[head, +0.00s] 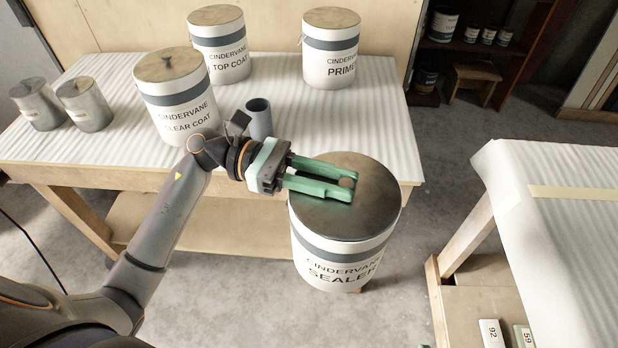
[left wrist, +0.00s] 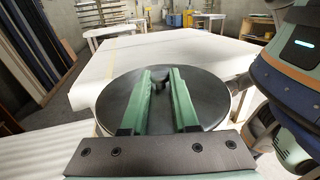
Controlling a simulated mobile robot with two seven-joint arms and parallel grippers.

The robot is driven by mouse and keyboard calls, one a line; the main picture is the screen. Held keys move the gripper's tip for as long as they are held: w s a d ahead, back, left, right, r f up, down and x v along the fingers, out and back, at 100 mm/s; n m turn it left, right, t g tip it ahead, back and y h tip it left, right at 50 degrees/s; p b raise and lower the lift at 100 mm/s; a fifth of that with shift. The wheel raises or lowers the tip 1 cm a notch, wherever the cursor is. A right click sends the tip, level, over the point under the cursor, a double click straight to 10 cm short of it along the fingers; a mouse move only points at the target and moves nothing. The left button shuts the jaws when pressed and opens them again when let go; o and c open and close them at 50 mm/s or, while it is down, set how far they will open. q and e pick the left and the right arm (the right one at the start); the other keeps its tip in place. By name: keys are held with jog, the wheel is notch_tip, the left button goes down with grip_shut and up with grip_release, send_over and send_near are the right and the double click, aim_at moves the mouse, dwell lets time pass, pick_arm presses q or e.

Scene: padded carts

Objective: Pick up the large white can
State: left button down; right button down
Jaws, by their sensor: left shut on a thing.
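The large white can labelled "CINDERVANE SEALER" (head: 342,262) has a grey band and a dark metal lid with a small knob. It is upright and hangs over the gap between the two padded carts. My left gripper (head: 345,187) reaches across its lid with green fingers shut on the lid's knob. In the left wrist view the fingers lie on both sides of the knob (left wrist: 171,73), above the round lid (left wrist: 213,88). The can's underside is hidden. My right gripper is not in view.
The padded cart (head: 270,95) behind holds white cans labelled CLEAR COAT (head: 180,105), TOP COAT (head: 222,58) and PRIMER (head: 330,65), two small grey cans (head: 90,112) and a blue-grey cup (head: 259,118). Another padded cart (head: 560,230) at right has a clear visible top.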

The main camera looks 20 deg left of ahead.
aim_at(379, 188)
pick_arm(q)
jog(key=shift+d+r+m+g, duration=0.35)
jog(key=shift+d+g, duration=0.25)
jog(key=shift+d+r+m+g, duration=0.3)
jog(key=shift+d+m+g, duration=0.05)
jog(key=shift+d+g, duration=0.25)
jog(key=shift+w+d+f+m+g+y, duration=0.35)
jog(key=shift+w+d+f+m+g, duration=0.35)
jog(key=shift+g, duration=0.4)
jog(key=shift+w+d+f+m+g+y, duration=0.5)
jog(key=shift+f+m+g, duration=0.3)
jog(key=shift+g, duration=0.3)
jog(key=shift+w+d+f+m+g+y, duration=0.25)
jog(key=shift+w+d+f+m+g, duration=0.5)
jog(key=shift+g, duration=0.35)
jog(key=shift+s+a+r, duration=0.1)
jog(key=shift+s+r, duration=0.05)
jog(key=shift+s, duration=0.05)
